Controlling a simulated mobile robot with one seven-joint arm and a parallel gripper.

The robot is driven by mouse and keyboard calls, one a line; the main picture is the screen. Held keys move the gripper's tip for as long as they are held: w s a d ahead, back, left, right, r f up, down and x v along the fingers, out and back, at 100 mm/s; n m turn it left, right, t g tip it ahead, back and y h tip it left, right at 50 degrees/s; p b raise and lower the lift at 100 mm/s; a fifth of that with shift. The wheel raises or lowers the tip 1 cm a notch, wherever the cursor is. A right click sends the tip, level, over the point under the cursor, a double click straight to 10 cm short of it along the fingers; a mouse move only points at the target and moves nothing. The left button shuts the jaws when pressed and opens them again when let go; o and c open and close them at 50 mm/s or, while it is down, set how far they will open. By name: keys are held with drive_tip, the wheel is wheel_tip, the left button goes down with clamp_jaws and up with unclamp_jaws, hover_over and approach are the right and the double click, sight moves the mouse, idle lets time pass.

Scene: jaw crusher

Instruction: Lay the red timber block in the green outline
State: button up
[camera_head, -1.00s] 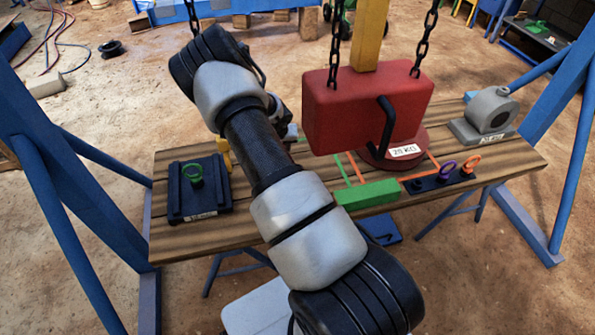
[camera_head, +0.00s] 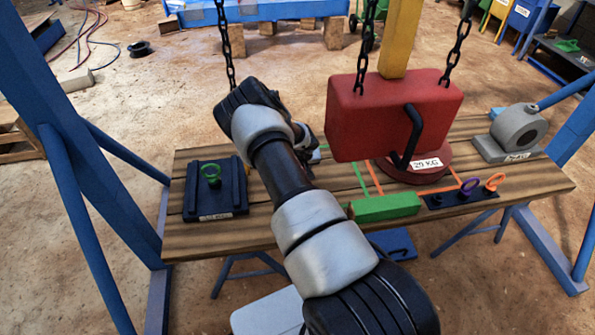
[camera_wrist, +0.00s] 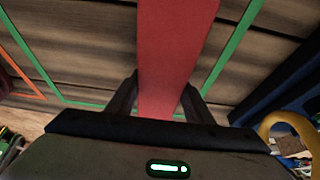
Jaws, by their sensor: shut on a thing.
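The red timber block (camera_wrist: 175,50) shows in the wrist view as a long red bar between my two fingers. My gripper (camera_wrist: 157,98) is shut on its near end. The green outline (camera_wrist: 222,65) is on the wooden tabletop behind the block, with lines to the left, right and near side.
A big red body (camera_head: 392,115) hangs on chains over the table (camera_head: 240,232). Near it are a red 20 KG disc (camera_head: 420,172), a green block (camera_head: 385,207) and an orange outline (camera_head: 374,178). A dark fixture (camera_head: 215,188) is at left, a grey housing (camera_head: 517,130) at right.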

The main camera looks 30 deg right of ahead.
drive_tip(key=o, duration=1.4)
